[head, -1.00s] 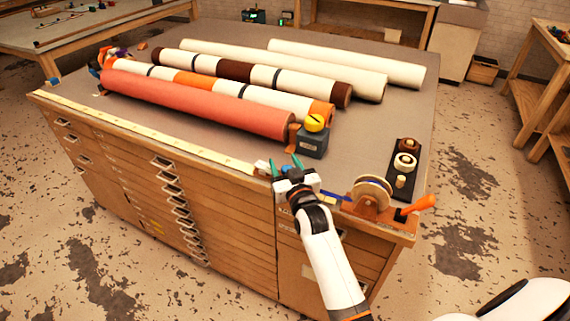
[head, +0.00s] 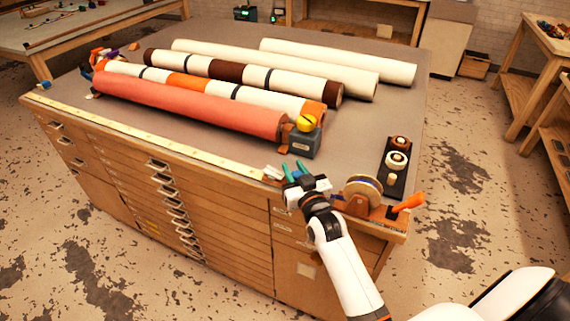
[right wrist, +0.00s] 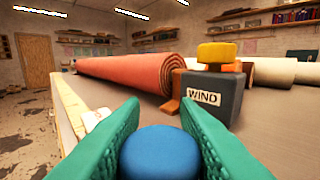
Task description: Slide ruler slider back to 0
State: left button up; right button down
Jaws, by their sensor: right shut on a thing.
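The ruler (head: 150,132) is a pale yellow strip along the cabinet's front top edge; it also shows at the left in the right wrist view (right wrist: 68,100). A small white block (head: 271,173), seemingly part of the slider, sits near the ruler's right end. My right gripper (head: 294,169) is just right of this block. In the right wrist view its green fingers (right wrist: 160,135) are shut on a round blue knob (right wrist: 160,153), apparently the slider's knob. The knob's underside and its join to the slider are hidden. My left gripper is not in view.
A grey WIND box (head: 304,142) with a yellow knob stands behind the gripper, at the end of the red roll (head: 190,104). A spool (head: 362,190) with an orange handle (head: 409,202) is close on the right. A black tray (head: 388,185) lies behind the spool.

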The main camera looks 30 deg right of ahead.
jog(key=c, duration=1.1)
grip_release()
jog(key=shift+w, duration=0.1)
jog(key=s+a+b, duration=0.1)
jog(key=s+b, duration=0.1)
jog(key=s, duration=1)
jog(key=shift+a, duration=0.3)
